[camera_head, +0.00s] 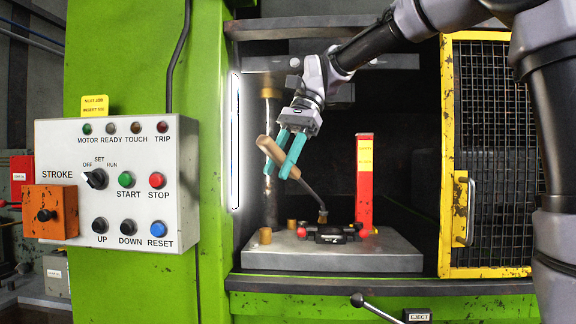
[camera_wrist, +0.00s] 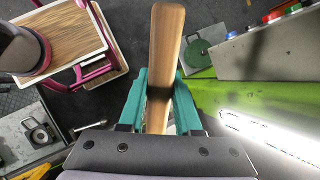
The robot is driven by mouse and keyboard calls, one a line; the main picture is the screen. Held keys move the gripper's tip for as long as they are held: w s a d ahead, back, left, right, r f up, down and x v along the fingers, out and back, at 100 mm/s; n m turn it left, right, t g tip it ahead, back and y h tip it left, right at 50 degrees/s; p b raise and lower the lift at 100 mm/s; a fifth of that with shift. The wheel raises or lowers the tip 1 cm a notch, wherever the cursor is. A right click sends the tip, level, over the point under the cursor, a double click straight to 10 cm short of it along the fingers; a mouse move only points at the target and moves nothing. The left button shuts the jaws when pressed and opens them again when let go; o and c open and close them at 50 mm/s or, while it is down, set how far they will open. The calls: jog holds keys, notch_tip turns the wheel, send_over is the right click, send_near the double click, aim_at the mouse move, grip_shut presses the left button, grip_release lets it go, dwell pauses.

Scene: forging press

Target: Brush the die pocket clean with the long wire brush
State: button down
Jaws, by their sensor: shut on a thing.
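My gripper (camera_head: 279,172) is in the press opening, its teal fingers shut on the wooden handle of the long wire brush (camera_head: 270,150). The handle (camera_wrist: 166,40) also runs between the fingers (camera_wrist: 160,88) in the wrist view. The brush is tilted; its thin dark shaft slopes down to the right to a small brownish head (camera_head: 322,216). The head is at or just above a dark die fitting (camera_head: 330,234) with red ends on the grey die block (camera_head: 335,260). I cannot tell whether it touches. The pocket itself cannot be made out; the wrist view does not show the head.
A red post (camera_head: 365,185) stands right of the brush head. Short brass pegs (camera_head: 265,236) are on the block's left. A yellow mesh guard (camera_head: 488,150) borders the opening's right. The control panel (camera_head: 118,180) is left. A bright light strip (camera_head: 235,140) edges the opening.

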jog(key=s+a+r, duration=0.1)
jog(key=s+a, duration=0.4)
jog(key=s, duration=0.7)
jog(key=shift+s+a+r, duration=0.2)
jog(key=shift+a, duration=0.15)
dwell(0.5)
jog(key=c, duration=1.2)
grip_release()
grip_shut()
